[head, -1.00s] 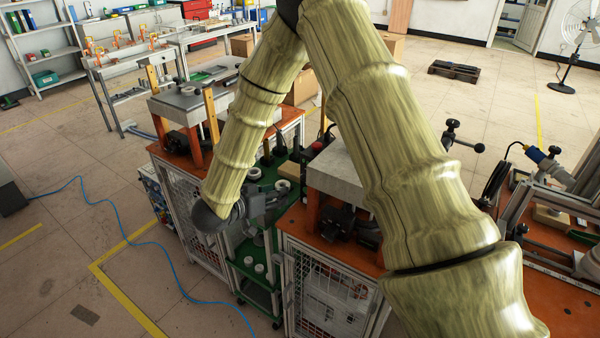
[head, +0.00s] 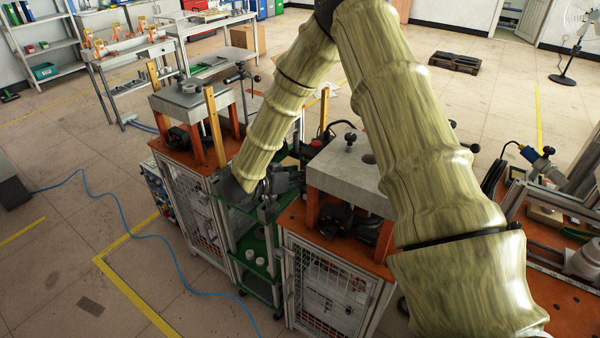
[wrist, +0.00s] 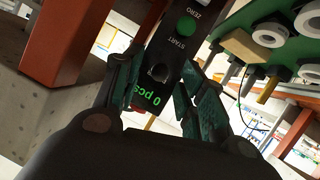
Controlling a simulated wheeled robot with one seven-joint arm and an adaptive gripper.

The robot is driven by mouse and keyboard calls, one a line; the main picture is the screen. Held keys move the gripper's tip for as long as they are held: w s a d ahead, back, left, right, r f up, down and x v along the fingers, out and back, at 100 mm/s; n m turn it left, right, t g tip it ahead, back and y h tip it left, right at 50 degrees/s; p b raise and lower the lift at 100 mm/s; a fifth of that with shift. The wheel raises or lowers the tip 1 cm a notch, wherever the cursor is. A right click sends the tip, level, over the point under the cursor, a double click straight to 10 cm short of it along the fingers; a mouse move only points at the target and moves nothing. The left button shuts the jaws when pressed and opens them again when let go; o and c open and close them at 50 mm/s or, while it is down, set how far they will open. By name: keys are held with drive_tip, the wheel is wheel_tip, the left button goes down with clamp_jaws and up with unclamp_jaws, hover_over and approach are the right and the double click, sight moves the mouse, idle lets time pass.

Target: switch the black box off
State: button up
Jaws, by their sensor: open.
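The black box (wrist: 172,50) fills the upper middle of the wrist view. My gripper (wrist: 162,60) is open, with one finger on each side of the panel's lower part. I cannot tell whether the fingers touch it. In the head view my gripper (head: 275,185) is over the green shelf cart (head: 262,240), between two orange-topped cabinets. I cannot make out the box there.
A green tray (wrist: 285,45) with white rings is close on the right in the wrist view. An orange post (wrist: 72,40) stands on the left. In the head view, grey-topped stands (head: 345,170) flank the cart. A blue hose (head: 150,240) crosses the open floor at left.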

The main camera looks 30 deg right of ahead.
drive_tip(key=shift+w+d+f, duration=0.1)
drive_tip(key=shift+d+f, duration=0.15)
drive_tip(key=shift+d, duration=0.3)
clamp_jaws()
